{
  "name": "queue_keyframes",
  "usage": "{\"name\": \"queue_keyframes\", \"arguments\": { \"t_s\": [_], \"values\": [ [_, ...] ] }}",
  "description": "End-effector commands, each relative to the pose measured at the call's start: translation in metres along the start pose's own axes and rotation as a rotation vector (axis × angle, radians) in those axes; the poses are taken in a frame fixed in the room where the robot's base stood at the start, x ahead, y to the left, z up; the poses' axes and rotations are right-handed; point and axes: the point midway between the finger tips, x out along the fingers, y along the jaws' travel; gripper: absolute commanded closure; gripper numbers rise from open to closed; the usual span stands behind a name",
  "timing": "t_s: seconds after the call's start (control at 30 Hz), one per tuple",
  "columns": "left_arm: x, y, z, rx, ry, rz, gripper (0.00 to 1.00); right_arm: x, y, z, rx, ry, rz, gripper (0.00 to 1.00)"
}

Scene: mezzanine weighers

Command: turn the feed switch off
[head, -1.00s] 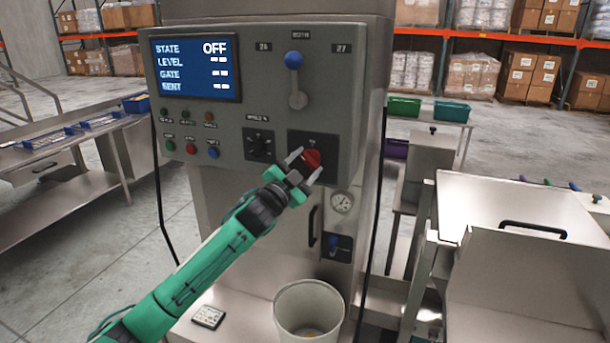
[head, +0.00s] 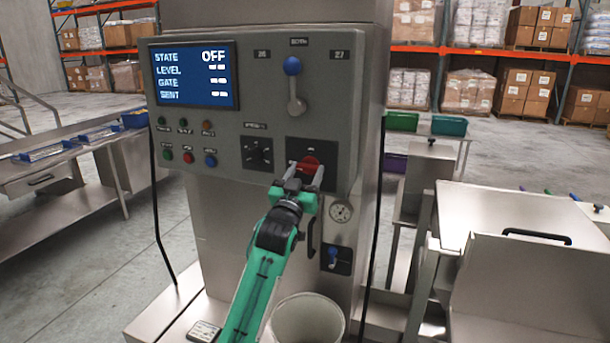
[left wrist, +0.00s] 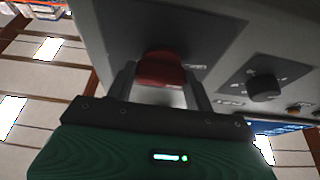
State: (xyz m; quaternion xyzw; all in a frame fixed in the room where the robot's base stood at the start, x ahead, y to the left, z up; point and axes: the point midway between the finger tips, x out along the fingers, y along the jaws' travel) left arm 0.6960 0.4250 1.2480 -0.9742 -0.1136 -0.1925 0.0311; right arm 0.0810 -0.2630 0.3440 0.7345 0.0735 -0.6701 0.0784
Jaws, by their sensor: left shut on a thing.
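The feed switch is a red rotary knob (head: 307,163) on a dark plate at the lower right of the grey control panel (head: 225,125). My left gripper (head: 305,174) is shut on this red knob, with one finger on each side. In the left wrist view the red knob (left wrist: 161,70) sits between the two fingers (left wrist: 161,88). The panel's display (head: 194,76) reads STATE OFF, with dashes beside LEVEL, GATE and SENT. My right gripper is not in view.
A black dial (head: 257,152) is left of the red knob, and a blue-knobbed lever (head: 293,68) is above it. Small coloured buttons line the panel's left. A white bucket (head: 308,325) stands under my arm.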

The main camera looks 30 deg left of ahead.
Motion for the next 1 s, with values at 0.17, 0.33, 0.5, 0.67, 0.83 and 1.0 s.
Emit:
{"name": "queue_keyframes", "arguments": {
  "t_s": [0.17, 0.33, 0.5, 0.67, 0.83, 1.0],
  "values": [
    [-0.0003, 0.0004, 0.0012, -0.026, -0.002, -0.011, 0.70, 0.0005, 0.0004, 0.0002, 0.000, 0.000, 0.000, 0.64],
    [-0.0003, 0.0003, 0.0010, -0.031, -0.002, -0.013, 0.70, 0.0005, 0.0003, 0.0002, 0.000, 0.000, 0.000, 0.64],
    [-0.0002, 0.0003, 0.0009, -0.031, -0.002, -0.013, 0.70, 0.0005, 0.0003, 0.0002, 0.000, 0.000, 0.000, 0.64],
    [-0.0002, 0.0003, 0.0007, -0.031, -0.002, -0.012, 0.32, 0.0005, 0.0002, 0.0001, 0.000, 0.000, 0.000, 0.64],
    [-0.0001, 0.0002, 0.0003, -0.030, -0.001, -0.012, 0.25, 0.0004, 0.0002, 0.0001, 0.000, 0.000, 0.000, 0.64],
    [-0.0013, 0.0002, 0.0005, -0.030, 0.000, -0.012, 0.25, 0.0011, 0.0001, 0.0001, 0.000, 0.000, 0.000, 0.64]
  ]
}}
